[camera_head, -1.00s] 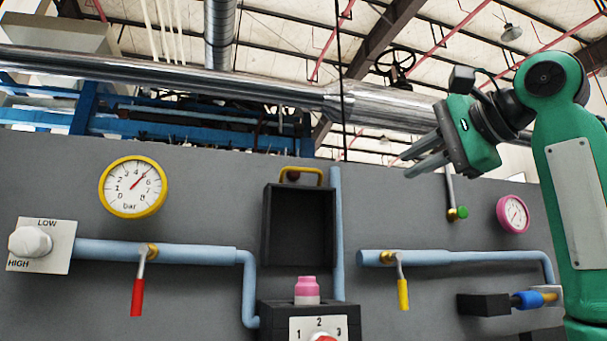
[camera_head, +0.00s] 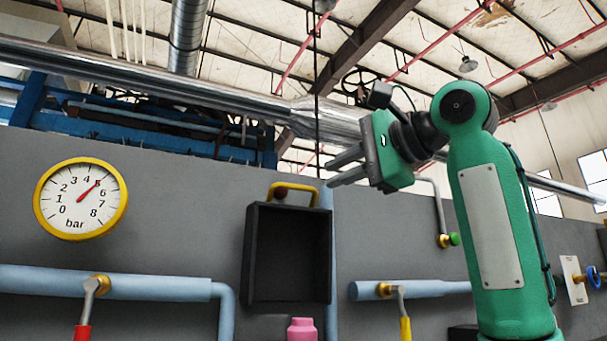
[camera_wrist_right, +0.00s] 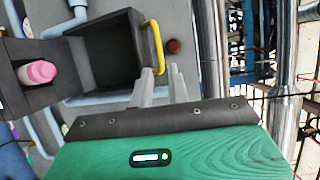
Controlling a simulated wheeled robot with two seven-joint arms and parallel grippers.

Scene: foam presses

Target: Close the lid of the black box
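The black box's lid (camera_head: 288,255) stands raised against the grey wall panel, its hollow inner side facing me. A yellow handle (camera_head: 292,187) is on its top edge. My right gripper (camera_head: 330,170) is open and empty, at the upper right of the handle. In the right wrist view, the lid (camera_wrist_right: 103,48) and handle (camera_wrist_right: 154,48) lie just beyond my fingertips (camera_wrist_right: 160,70), with no clear contact. The box body (camera_wrist_right: 15,75) has a pink-and-white object (camera_wrist_right: 37,72) at it; the head view shows the pink object's top (camera_head: 301,329). My left gripper is out of view.
A yellow-rimmed gauge (camera_head: 81,199) is on the panel at left. Blue pipes (camera_head: 150,285) carry a red-handled valve (camera_head: 84,332) and a yellow-handled valve (camera_head: 405,327). A vertical pipe (camera_head: 333,240) runs close beside the lid. A reddish knob (camera_head: 281,191) shows behind the handle.

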